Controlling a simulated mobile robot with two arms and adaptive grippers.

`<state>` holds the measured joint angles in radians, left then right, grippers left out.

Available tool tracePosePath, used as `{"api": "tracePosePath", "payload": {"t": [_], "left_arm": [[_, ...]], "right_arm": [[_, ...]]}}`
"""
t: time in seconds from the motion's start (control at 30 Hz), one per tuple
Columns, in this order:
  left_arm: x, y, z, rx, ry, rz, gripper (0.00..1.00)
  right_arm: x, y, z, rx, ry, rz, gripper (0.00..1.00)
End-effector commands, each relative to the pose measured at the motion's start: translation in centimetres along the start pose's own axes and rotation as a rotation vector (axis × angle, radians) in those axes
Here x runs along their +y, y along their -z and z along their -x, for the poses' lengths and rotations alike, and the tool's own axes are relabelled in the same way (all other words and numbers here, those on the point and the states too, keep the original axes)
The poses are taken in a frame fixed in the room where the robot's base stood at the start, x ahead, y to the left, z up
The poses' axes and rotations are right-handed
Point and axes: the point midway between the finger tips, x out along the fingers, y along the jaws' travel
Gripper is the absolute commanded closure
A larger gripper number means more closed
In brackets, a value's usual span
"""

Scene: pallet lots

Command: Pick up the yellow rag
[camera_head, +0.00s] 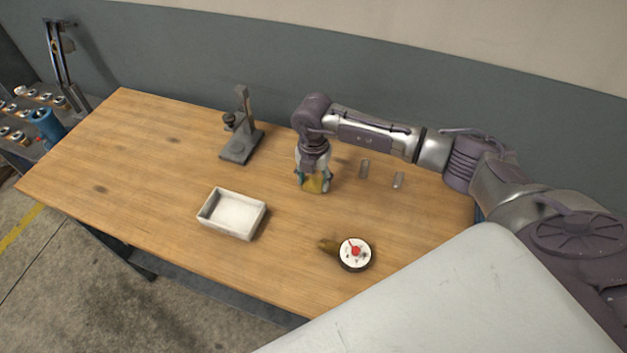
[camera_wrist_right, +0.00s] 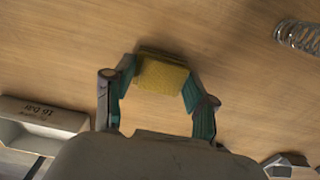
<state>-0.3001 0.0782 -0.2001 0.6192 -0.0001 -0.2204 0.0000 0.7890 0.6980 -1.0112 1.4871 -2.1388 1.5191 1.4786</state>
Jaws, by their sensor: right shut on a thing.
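The yellow rag (camera_head: 314,186) is a small folded cloth at the middle back of the wooden table in the head view. In the right wrist view the rag (camera_wrist_right: 163,76) sits between the fingertips. My right gripper (camera_head: 313,180) points down and is shut on the rag, with a teal-padded finger at each side. The gripper also shows in the right wrist view (camera_wrist_right: 155,92). I cannot tell whether the rag touches the table. My left gripper is not in view.
A white tray (camera_head: 212,219) stands front left of the gripper. A dark stand (camera_head: 241,148) is at the back left. A round white dial with a red centre (camera_head: 355,253) lies near the front edge. The table's left part is clear.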

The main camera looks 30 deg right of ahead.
Motion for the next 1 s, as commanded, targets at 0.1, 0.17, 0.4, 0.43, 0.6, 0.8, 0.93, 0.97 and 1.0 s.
{"api": "tracePosePath", "payload": {"t": [0.1, 0.17, 0.4, 0.43, 0.6, 0.8, 0.93, 0.97, 1.0], "left_arm": [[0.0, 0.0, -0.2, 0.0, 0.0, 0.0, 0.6], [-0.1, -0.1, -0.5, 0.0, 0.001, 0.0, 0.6], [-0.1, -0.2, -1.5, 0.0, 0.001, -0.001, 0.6], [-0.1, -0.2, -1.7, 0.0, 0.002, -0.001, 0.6], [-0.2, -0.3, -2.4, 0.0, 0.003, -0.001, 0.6], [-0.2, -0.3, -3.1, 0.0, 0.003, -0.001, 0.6], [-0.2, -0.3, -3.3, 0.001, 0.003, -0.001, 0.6], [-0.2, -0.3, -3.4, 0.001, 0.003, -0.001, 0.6], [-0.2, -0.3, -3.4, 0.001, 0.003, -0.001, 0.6]], "right_arm": [[0.1, 0.0, 0.7, -0.001, -0.003, 0.0, 0.59], [0.1, -0.1, 1.3, -0.001, -0.003, 0.001, 0.59], [-2.1, -0.3, 4.8, -0.004, 0.001, -0.002, 0.59], [-2.8, -0.3, 5.2, -0.004, 0.002, -0.001, 0.59], [-6.3, -0.7, 7.4, -0.004, 0.001, -0.002, 0.59], [-9.5, -0.9, 9.3, -0.003, 0.001, -0.001, 0.59], [-10.8, -0.9, 10.2, -0.001, 0.0, -0.001, 0.59], [-11.0, -1.0, 10.3, -0.001, 0.0, -0.002, 0.59], [-11.2, -1.0, 10.5, -0.001, 0.0, -0.002, 0.59]]}}
